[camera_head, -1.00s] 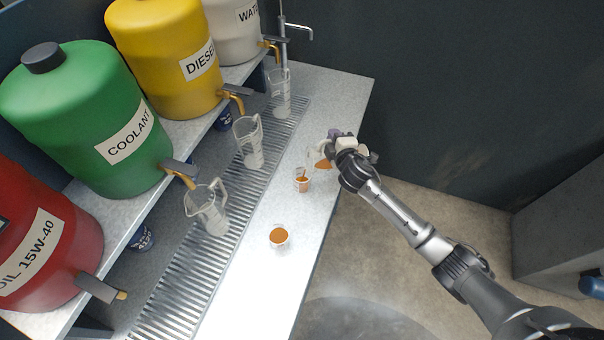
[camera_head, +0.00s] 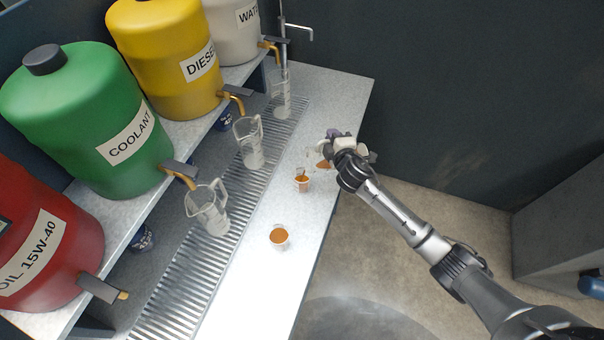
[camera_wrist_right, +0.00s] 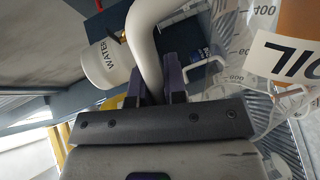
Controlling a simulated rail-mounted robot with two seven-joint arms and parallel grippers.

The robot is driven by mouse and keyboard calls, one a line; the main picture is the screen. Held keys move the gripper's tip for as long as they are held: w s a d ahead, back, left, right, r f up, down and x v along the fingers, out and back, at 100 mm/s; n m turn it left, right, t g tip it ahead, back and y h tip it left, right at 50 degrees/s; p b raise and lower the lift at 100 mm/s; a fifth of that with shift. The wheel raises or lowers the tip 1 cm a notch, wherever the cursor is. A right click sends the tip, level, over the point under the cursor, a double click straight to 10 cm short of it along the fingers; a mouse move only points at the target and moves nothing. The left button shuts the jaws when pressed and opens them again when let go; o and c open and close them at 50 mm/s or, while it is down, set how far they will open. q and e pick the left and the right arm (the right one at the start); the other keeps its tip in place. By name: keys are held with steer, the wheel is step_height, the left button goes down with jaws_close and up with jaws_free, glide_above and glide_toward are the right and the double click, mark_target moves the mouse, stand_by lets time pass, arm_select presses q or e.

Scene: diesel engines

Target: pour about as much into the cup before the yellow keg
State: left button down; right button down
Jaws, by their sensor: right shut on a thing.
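My right gripper (camera_head: 342,150) is shut on the pale curved handle (camera_wrist_right: 147,45) of a jug, which shows between its fingers in the wrist view. In the head view the jug (camera_head: 321,156) is tilted left, with orange liquid inside, mostly hidden by the hand. Its mouth is above and beside a small clear cup (camera_head: 302,182). A thin orange streak shows at this cup's mouth, and orange liquid is in it. A second small cup (camera_head: 279,236) with orange liquid stands nearer. The yellow keg (camera_head: 165,60) marked DIESEL stands on the shelf. My left gripper is not in view.
Green (camera_head: 85,120), red (camera_head: 40,245) and white (camera_head: 232,30) kegs with taps stand on the shelf. Clear measuring jugs (camera_head: 208,208), (camera_head: 249,143), (camera_head: 281,95) stand on the drip grate (camera_head: 180,290). The counter's front edge lies under my right arm.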

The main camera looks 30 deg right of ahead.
steer(key=shift+a, duration=0.1)
steer(key=shift+w+r, duration=0.1)
steer(key=shift+r, duration=0.05)
stand_by(0.7)
steer(key=shift+a+p, duration=0.2)
steer(key=shift+p, duration=0.1)
stand_by(0.3)
steer(key=shift+r, duration=0.1)
stand_by(0.3)
